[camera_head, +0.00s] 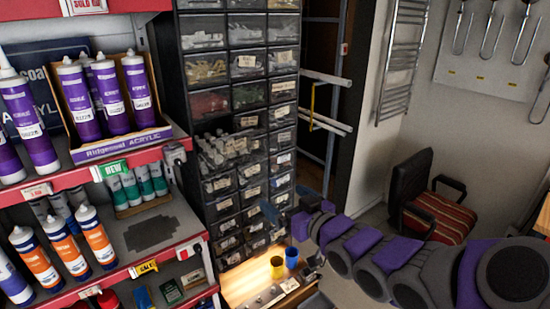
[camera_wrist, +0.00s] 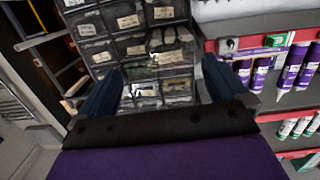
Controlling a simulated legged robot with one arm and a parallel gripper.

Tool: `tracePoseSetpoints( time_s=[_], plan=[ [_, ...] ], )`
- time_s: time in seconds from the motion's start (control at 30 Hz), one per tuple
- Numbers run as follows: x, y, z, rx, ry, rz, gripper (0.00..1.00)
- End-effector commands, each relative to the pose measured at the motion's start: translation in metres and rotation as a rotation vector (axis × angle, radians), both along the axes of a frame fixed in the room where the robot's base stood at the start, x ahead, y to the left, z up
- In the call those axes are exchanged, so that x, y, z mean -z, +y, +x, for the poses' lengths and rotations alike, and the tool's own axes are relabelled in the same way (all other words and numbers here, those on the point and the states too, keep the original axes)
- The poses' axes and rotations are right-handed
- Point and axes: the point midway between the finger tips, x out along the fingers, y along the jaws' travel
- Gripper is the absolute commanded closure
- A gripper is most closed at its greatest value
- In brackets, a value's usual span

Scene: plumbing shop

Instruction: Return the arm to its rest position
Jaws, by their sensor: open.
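My arm (camera_head: 375,255) reaches in from the lower right of the head view, with purple and grey links. My gripper (camera_head: 288,208) is at its far end, in front of the lower part of the drawer cabinet (camera_head: 183,70). In the wrist view my gripper (camera_wrist: 161,95) shows two dark blue fingers set wide apart, with nothing between them. The labelled drawers (camera_wrist: 130,22) lie beyond the fingers; I cannot tell the exact gap.
Red-edged shelves (camera_head: 110,165) with purple sealant tubes (camera_head: 140,82) stand at left. Below my gripper are a yellow cup (camera_head: 277,267) and a blue cup (camera_head: 291,257) on a lit wooden counter (camera_head: 238,283). A striped chair (camera_head: 440,215) stands at right.

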Motion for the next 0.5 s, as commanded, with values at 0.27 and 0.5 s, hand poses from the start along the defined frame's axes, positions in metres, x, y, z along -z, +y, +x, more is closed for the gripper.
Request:
tracePoseSetpoints(
  time_s=[0.27, 0.5],
  plan=[
    [0.092, -0.047, -0.038, 0.182, 0.394, -0.266, 0.0],
    [0.15, -0.092, -0.122, 0.337, 0.792, -0.422, 0.0]
  ],
)
